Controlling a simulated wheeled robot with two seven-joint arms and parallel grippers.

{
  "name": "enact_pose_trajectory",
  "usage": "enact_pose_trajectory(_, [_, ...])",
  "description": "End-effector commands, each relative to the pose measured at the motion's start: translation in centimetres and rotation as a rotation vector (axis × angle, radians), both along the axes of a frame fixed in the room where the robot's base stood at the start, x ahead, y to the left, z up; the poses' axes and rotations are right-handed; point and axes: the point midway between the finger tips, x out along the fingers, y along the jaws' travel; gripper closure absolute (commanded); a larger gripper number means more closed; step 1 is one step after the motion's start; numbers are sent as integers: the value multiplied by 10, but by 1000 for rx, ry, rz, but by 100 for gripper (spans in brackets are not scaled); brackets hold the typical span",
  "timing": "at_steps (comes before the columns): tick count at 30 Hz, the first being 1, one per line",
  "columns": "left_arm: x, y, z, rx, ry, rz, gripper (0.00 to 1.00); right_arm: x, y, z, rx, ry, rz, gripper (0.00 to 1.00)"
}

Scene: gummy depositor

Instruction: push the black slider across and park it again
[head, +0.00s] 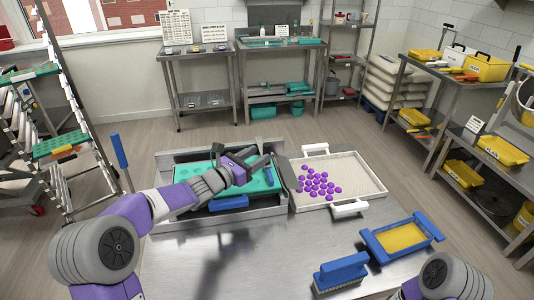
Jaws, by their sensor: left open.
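My left gripper (254,166) is open over the right half of a teal mould tray (190,171) that sits in a metal frame (180,155). A short black piece (260,163), which looks like the slider, is right at the dark fingertips. I cannot tell whether the fingers touch it or are part of what looks black there. The gripper and wrist hide the middle of the teal tray. My right arm shows only as a link at the bottom right; its gripper is out of view.
A white-handled tray (350,178) with several purple gummies (318,184) stands just right of the frame. A blue-rimmed yellow tray (402,239) and a blue brush (341,271) lie at the front right. A blue upright handle (120,155) stands left of the frame.

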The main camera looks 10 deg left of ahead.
Motion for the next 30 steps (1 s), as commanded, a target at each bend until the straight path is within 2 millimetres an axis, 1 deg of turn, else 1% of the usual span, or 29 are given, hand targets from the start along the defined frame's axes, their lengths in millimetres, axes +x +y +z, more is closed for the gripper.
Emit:
enact_pose_trajectory(1, [8,-6,-1,0,0,-3,51,0,0,-1,0,0,0,26])
enact_pose_trajectory(3, [17,-13,-1,-1,1,-3,51,0,0,-2,0,0,0,26])
enact_pose_trajectory(9, [36,-24,-1,1,2,-1,51,0,0,-4,0,0,0,26])
enact_pose_trajectory(13, [40,-27,-1,1,2,-1,51,0,0,-4,0,0,0,26])
enact_pose_trajectory(20, [40,-27,-1,1,2,0,51,0,0,-4,0,0,0,26])
enact_pose_trajectory(27, [40,-27,-1,2,3,0,87,0,0,-4,0,0,0,26])
enact_pose_trajectory(30, [40,-27,-1,2,3,0,100,0,0,-4,0,0,0,26])
